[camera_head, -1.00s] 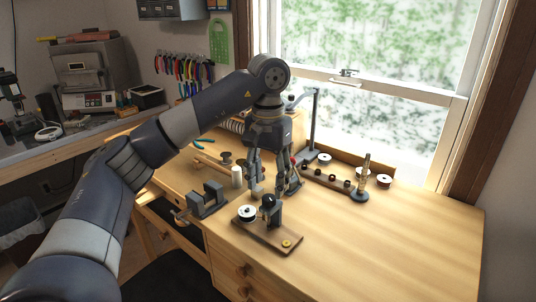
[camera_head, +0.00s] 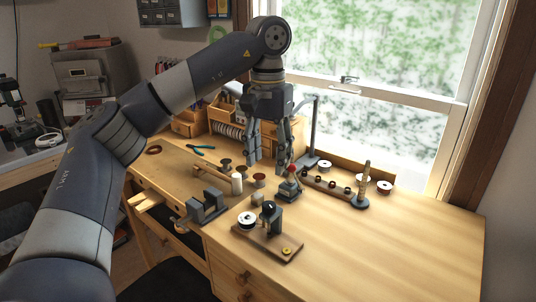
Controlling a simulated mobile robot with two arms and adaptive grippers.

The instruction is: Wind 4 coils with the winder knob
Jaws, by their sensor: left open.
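The winder stands near the front left of the workbench, on a brown wooden base (camera_head: 277,247). It has a dark upright block (camera_head: 272,222), and a white spool (camera_head: 247,219) sits at its left side. A small brass-coloured disc (camera_head: 287,250) lies on the right end of the base. Which part is the winder knob I cannot tell for certain. My left gripper (camera_head: 267,168) points down, open and empty, above and behind the winder, clear of it. A dark stand with a red top (camera_head: 290,188) is just below its right finger. My right gripper is not in view.
A grey vise (camera_head: 206,207) is left of the winder. Several spools, a wooden rack with dark rings (camera_head: 325,185) and a ring mandrel (camera_head: 363,185) stand towards the window. The bench's right side (camera_head: 410,235) is clear.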

